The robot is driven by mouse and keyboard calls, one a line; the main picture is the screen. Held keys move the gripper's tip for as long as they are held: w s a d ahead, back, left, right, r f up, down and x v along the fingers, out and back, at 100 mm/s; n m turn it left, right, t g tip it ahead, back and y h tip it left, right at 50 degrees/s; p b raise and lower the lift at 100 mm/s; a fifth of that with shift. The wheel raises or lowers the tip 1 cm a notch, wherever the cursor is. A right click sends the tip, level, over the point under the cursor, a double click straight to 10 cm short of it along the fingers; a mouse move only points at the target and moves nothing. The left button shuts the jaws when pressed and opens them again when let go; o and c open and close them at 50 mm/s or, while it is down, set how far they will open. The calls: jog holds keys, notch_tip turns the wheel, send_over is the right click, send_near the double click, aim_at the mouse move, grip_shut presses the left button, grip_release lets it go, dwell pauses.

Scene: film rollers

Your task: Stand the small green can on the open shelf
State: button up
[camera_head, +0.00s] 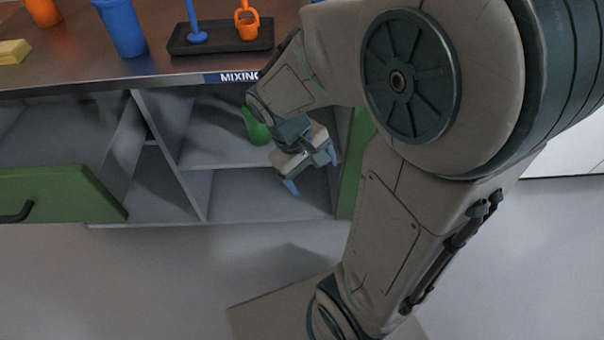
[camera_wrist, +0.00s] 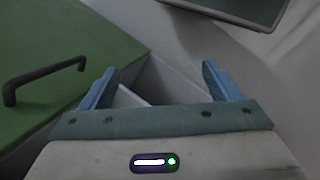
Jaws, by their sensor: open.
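A small green object (camera_head: 256,128), which looks like the green can, is on the upper level of the open shelf (camera_head: 210,150) under the worktop. My arm hides part of it, and it seems to be standing. My gripper (camera_head: 311,172) is in front of the shelf, to the right of and lower than the green object, apart from it. In the wrist view my gripper (camera_wrist: 161,84) has its blue fingers spread with nothing between them. The green object is not seen in the wrist view.
A green drawer front or door (camera_head: 60,195) with a black handle sticks out at the left. The worktop (camera_head: 150,62) carries a blue cup (camera_head: 121,27), a dark tray (camera_head: 222,38) with blue and orange items, and a yellow block (camera_head: 14,51). The lower shelf level looks empty.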

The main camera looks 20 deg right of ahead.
jog(key=s+a+r+m+t+y, duration=0.2)
jog(key=s+a+r+m+y, duration=0.1)
jog(key=r, duration=0.1)
jog(key=shift+s+a+r, duration=0.2)
jog(key=shift+a+r, duration=0.1)
